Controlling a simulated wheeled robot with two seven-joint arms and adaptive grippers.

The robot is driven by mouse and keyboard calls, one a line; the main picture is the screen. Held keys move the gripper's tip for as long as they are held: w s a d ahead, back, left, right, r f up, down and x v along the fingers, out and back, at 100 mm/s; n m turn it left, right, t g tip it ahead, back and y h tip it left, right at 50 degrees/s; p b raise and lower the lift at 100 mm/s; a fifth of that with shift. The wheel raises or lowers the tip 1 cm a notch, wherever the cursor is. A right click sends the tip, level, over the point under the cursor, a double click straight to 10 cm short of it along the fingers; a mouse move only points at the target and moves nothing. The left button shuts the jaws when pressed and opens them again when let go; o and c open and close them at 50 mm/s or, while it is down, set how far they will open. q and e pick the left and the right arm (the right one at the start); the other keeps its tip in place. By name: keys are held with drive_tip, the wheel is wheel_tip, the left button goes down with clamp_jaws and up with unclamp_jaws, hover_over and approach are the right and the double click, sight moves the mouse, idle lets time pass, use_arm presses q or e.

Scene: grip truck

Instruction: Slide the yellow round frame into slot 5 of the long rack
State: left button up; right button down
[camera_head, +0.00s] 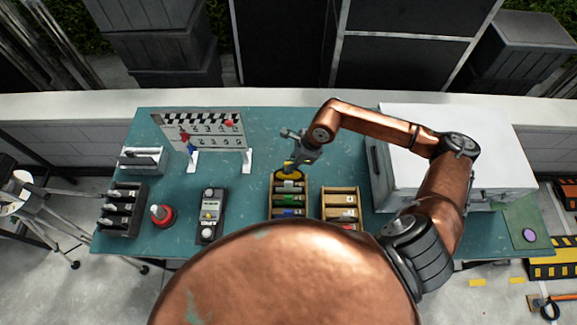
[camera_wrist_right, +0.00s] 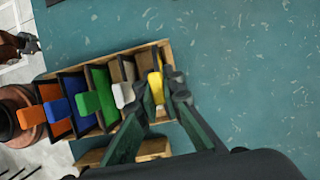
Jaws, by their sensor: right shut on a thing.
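The long rack (camera_head: 271,205) is a wooden tray with dividers on the teal table; it also shows in the wrist view (camera_wrist_right: 166,52). The yellow round frame (camera_wrist_right: 155,86) is at the rack's far end, beside the white-tabbed piece; it shows as a yellow patch in the head view (camera_head: 288,168). My right gripper (camera_wrist_right: 161,93) reaches down at that end and is shut on the yellow frame. The fingers partly hide it, so I cannot tell how deep it sits.
Other rack slots hold white, green (camera_wrist_right: 102,94), blue (camera_wrist_right: 78,102) and orange pieces. A shorter wooden rack (camera_head: 341,191) stands right of the long one. A black device (camera_head: 211,212), red button (camera_head: 162,215) and clapper-patterned board (camera_head: 204,129) stand left. A white cabinet (camera_head: 480,140) is at right.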

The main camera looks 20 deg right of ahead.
drive_tip(key=shift+f+b, duration=1.55)
drive_tip(key=shift+f, duration=0.35)
drive_tip(key=c, duration=2)
unclamp_jaws()
drive_tip(key=shift+d+r, duration=0.1)
drive_tip(key=shift+r, duration=0.05)
drive_tip(key=v, duration=1.1)
drive_tip(key=shift+r, duration=0.4)
